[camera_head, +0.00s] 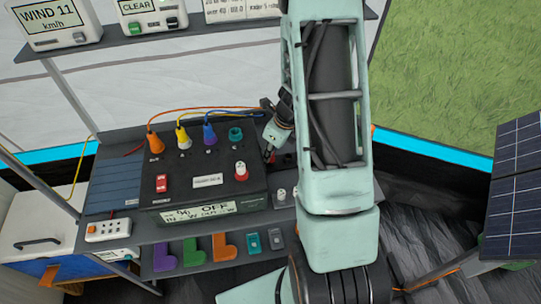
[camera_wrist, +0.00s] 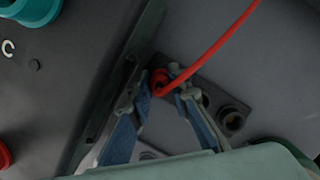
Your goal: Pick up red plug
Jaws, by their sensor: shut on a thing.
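The red plug (camera_wrist: 158,78) is between my fingertips in the wrist view, with its red cable (camera_wrist: 222,42) running to the upper right. My gripper (camera_wrist: 160,92) is shut on it, the blue-padded fingers on either side. The plug is at a dark holder with round sockets (camera_wrist: 232,120) beside the panel box; whether it is still seated there I cannot tell. In the head view my gripper (camera_head: 268,154) is at the right edge of the panel box, and my arm hides much of that area.
A shelf below holds coloured L-shaped pieces (camera_head: 195,251). Display units stand on the shelf above.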

